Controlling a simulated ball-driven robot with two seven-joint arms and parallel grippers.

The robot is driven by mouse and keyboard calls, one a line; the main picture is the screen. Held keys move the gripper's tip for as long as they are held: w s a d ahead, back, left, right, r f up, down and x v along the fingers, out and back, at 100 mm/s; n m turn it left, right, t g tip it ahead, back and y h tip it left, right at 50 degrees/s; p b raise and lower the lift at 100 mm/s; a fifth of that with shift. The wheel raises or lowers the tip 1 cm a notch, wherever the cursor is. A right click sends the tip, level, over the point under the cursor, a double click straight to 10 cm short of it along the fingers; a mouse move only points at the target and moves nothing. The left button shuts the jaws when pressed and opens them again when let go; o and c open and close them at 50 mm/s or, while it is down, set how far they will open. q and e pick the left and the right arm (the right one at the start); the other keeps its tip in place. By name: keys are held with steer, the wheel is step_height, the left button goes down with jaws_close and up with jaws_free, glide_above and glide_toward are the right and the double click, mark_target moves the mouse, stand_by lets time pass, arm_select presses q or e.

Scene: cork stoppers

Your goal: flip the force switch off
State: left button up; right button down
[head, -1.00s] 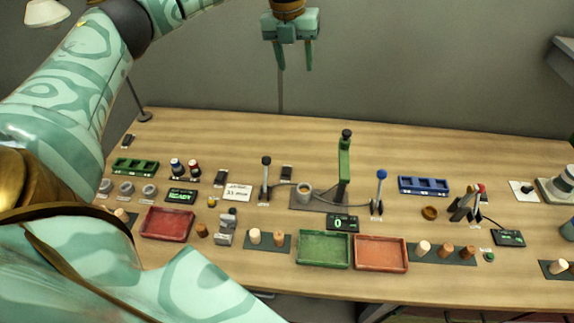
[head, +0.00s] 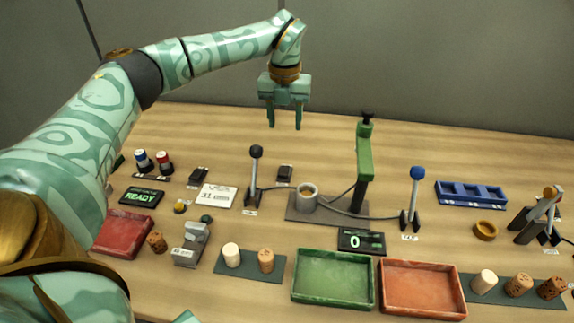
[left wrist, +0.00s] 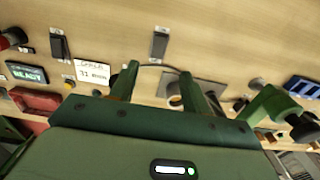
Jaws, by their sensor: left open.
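Two small black switches show on the bench: one (head: 285,173) just right of the black-knobbed lever, and one (head: 200,173) further left. Their labels are too small to read, so I cannot tell which is the force switch. My left gripper (head: 285,124) is open and empty, pointing down above the back of the bench, behind the right-hand switch. In the left wrist view a black switch (left wrist: 160,42) lies beyond my open fingers (left wrist: 159,72), apart from them. The on or off position is not clear. My right gripper is not in view.
A black-knobbed lever (head: 254,182) stands left of a green press (head: 364,165) with a metal cup (head: 307,192). A blue-knobbed lever (head: 412,200) stands to the right. Green (head: 296,285) and orange trays (head: 462,290) lie in front. The back of the bench is clear.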

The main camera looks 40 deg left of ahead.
mark_target(285, 167)
arm_select(q)
step_height(285, 167, down, 14)
steer(key=b, duration=0.4)
steer(key=shift+r, duration=0.25)
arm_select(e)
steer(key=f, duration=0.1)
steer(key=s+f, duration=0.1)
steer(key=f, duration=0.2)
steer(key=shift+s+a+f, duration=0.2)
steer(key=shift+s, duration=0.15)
